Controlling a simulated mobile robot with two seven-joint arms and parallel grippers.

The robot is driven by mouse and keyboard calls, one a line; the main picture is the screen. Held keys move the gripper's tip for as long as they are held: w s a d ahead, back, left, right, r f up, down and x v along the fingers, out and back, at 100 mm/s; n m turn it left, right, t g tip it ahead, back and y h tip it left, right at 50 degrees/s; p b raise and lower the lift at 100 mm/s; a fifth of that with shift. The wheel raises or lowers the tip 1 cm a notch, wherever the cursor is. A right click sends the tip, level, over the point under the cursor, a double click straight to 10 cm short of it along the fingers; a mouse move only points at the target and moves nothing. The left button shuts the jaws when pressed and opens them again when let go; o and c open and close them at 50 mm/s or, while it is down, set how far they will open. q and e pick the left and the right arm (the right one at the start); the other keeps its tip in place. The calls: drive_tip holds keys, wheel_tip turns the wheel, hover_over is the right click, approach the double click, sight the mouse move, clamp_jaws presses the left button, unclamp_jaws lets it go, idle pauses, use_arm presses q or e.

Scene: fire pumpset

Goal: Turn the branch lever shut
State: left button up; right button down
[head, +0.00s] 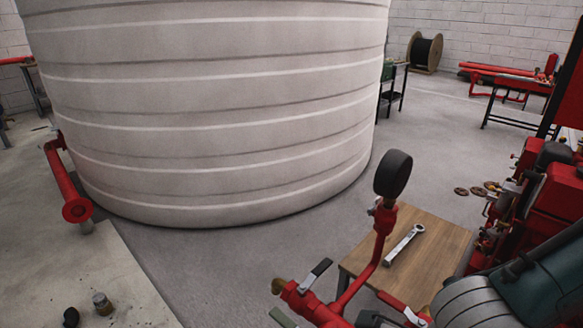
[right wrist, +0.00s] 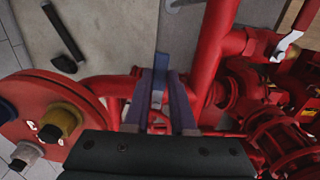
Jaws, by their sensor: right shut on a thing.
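In the right wrist view, my right gripper (right wrist: 160,118) points down among red pipes. Its two dark purplish fingers are shut on a narrow blue-grey strip (right wrist: 158,88), which looks like the lever seen edge-on. Its pivot is hidden behind the fingers and the gripper body. In the head view, a lever with a dark grip (head: 316,272) stands up at an angle on the red branch pipe (head: 308,302). Another lever with a red grip (head: 393,301) lies to its right. I cannot tell which one is held. My left gripper is not in view.
A black round gauge (head: 393,173) stands on a red riser. A wrench (head: 404,244) lies on a wooden table (head: 440,250). A large pale tank (head: 220,110) fills the back. Red pump machinery (head: 550,205) crowds the right. A red flange (right wrist: 40,120) is left of the right gripper.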

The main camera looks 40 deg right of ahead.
drive_tip(key=c, duration=0.7)
unclamp_jaws()
drive_tip(key=shift+c, duration=0.2)
wheel_tip(320, 180, up, 10)
drive_tip(key=p, duration=0.2)
